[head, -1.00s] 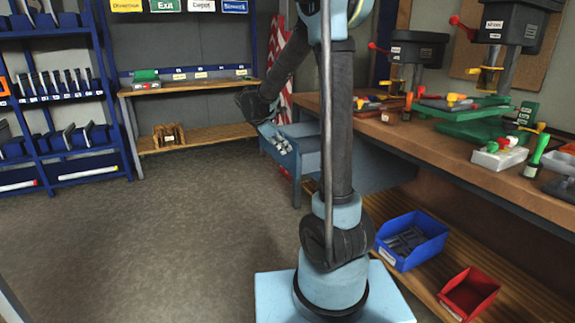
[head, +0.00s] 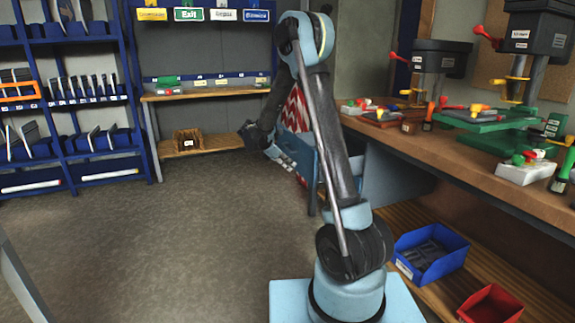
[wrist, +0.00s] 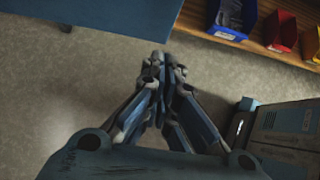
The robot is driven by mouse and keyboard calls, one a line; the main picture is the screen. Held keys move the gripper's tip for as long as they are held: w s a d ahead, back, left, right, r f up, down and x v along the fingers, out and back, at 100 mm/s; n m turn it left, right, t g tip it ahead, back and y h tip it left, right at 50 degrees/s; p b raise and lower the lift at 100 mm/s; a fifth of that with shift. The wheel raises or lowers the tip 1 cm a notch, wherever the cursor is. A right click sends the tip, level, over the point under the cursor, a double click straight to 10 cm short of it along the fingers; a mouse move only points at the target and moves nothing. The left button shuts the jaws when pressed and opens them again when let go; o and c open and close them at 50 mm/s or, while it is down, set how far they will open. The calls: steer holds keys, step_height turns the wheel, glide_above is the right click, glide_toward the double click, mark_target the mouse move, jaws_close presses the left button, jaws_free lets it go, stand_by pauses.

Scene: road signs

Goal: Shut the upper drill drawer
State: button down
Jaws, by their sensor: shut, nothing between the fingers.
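A blue metal drawer unit (head: 379,188) sits under the near side of the right-hand workbench in the head view, partly hidden by my arm. Its blue body sticks out from the bench; I cannot tell which drawer is upper or how far it is open. My gripper (head: 287,164) is in front of its left end, low beside the bench. In the wrist view my gripper (wrist: 168,65) has its fingers together and empty, pointing over the floor. A broad blue surface (wrist: 85,20) lies at the upper left there, close to the fingertips. Contact cannot be told.
The workbench (head: 460,165) carries drill presses and tools. A blue bin (head: 430,250) and a red bin (head: 490,304) stand on its lower shelf. A blue rack (head: 75,110) stands at left. The floor (head: 150,240) between is clear.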

steer(key=shift+w+d+f, duration=0.4)
steer(key=shift+d+f, duration=0.25)
steer(key=shift+d, duration=0.65)
steer(key=shift+w+d+f, duration=0.45)
steer(key=shift+d+f, duration=0.25)
steer(key=shift+d, duration=0.55)
steer(key=shift+w+d+f, duration=0.4)
steer(key=shift+d+f, duration=0.25)
steer(key=shift+d, duration=0.65)
steer(key=shift+d, duration=0.1)
